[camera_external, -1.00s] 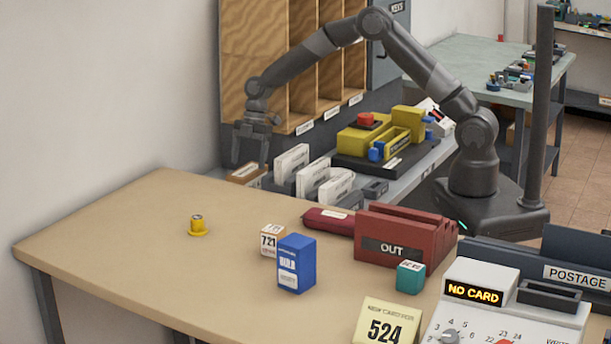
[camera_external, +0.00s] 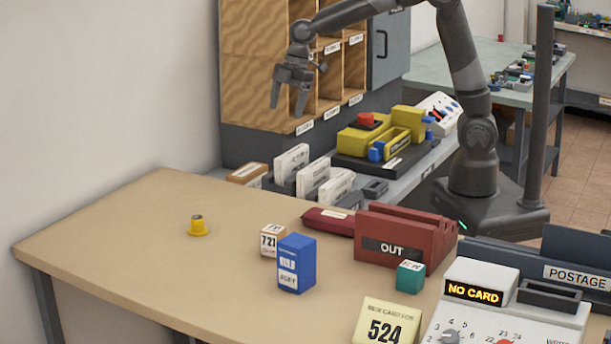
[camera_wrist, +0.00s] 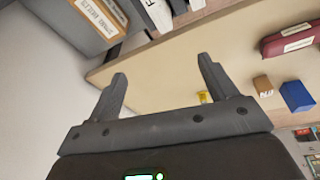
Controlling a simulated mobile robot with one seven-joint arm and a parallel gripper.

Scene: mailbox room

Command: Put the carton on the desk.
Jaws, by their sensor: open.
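Which thing the task calls the carton is not certain. A small brown-and-white box marked 721 (camera_external: 270,241) stands on the tan desk (camera_external: 130,235); it also shows in the wrist view (camera_wrist: 262,85). A taller blue box (camera_external: 296,264) stands close beside it. A brown, white-labelled flat box (camera_external: 246,175) lies on the grey ledge behind the desk; it appears at the top left of the wrist view (camera_wrist: 98,15). My gripper (camera_external: 287,109) is open and empty, fingers down, in front of the wooden pigeonholes; its fingers also show in the wrist view (camera_wrist: 162,68).
A red OUT tray (camera_external: 391,249), teal box (camera_external: 410,277), dark red pouch (camera_external: 328,220) and yellow object (camera_external: 197,226) are on the desk. White upright card holders (camera_external: 314,180) and a yellow machine (camera_external: 362,139) line the ledge. The desk's left part is mostly clear.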

